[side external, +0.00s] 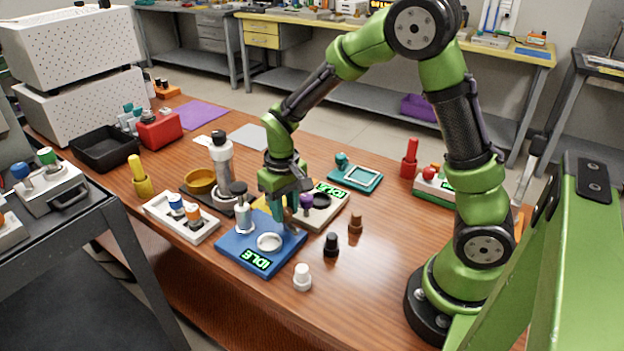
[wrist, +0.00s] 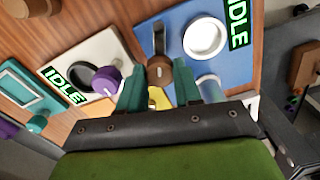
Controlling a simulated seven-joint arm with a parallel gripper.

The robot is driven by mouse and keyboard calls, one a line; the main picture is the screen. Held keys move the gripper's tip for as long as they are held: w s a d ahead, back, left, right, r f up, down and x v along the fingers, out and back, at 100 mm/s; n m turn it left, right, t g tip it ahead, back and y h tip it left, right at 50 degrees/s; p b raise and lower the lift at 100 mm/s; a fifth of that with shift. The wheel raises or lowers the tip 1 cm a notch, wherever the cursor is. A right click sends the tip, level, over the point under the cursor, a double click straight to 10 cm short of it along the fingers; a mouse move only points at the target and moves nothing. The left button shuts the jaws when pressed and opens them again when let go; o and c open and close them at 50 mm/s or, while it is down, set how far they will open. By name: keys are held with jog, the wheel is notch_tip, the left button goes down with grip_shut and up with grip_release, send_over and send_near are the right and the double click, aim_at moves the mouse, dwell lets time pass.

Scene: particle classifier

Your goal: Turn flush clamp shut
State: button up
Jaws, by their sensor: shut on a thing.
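A blue unit (side external: 234,251) with a white ring (side external: 269,242) and a lit "IDLE" display (side external: 255,260) lies on the wooden bench. A brown knob (wrist: 158,71) with a dark bar on it stands on this blue unit in the wrist view; I take it for the flush clamp. My gripper (side external: 283,217) reaches down over the unit's back right part. In the wrist view, my green fingers (wrist: 160,84) sit on either side of the brown knob and are shut on it. The knob is mostly hidden by the fingers in the side view.
A cream unit (side external: 325,211) with a purple knob (side external: 306,202) stands close behind my gripper. A silver-grey post (side external: 243,216) rises from the blue unit's left side. Black (side external: 331,245), brown (side external: 355,222) and white (side external: 302,277) pegs stand to the right and front.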

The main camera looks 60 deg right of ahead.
aim_at(285, 209)
jog(key=m, duration=1.3)
jog(key=shift+m, duration=0.4)
dwell(0.3)
jog(key=o, duration=1)
jog(key=shift+o, duration=0.2)
notch_tip(285, 209, up, 17)
